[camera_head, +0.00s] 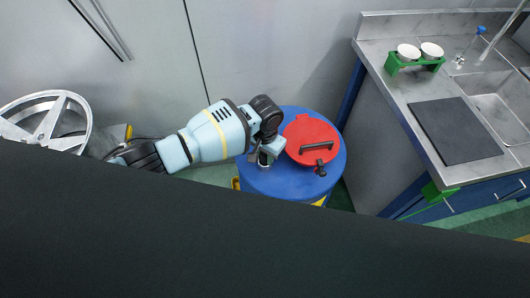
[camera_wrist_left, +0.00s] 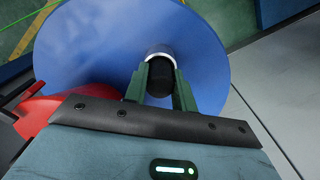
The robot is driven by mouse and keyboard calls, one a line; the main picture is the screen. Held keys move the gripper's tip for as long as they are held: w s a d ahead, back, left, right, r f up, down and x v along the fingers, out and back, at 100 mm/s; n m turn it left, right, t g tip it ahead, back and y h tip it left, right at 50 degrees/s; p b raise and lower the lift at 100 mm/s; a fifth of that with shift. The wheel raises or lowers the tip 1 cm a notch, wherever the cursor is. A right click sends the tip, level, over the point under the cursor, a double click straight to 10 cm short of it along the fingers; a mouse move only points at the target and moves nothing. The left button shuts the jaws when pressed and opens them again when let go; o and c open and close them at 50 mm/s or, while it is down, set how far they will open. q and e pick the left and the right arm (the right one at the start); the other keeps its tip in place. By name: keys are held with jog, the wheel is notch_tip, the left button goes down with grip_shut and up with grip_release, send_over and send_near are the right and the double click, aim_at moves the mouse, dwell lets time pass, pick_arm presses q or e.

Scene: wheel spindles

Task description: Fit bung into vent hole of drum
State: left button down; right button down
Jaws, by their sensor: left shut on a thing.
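The blue drum (camera_head: 265,183) stands on the floor at the centre of the head view; its blue top (camera_wrist_left: 100,45) fills much of the left wrist view. My left gripper (camera_head: 264,158) is over the left part of the drum top. In the left wrist view its green fingers (camera_wrist_left: 160,88) are shut on the black bung (camera_wrist_left: 160,76). A silver ring, the vent hole's rim (camera_wrist_left: 160,51), shows just past the bung. The bung overlaps the ring in this view; I cannot tell how deep it sits. The hole itself is hidden.
A red lid (camera_head: 301,129) with a black handle covers the right part of the drum top. A steel sink counter (camera_head: 385,60) with a green cup rack (camera_head: 414,66) and dark board (camera_head: 455,130) stands right. A spoked wheel (camera_head: 62,108) is at left. A dark surface (camera_head: 250,245) fills the foreground.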

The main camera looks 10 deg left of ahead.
pick_arm(q)
jog(key=shift+f, duration=0.25)
jog(key=c, duration=1.1)
grip_release()
jog(key=shift+o, duration=0.2)
notch_tip(320, 180, up, 8)
jog(key=shift+f+p, duration=0.1)
jog(key=shift+p, duration=0.5)
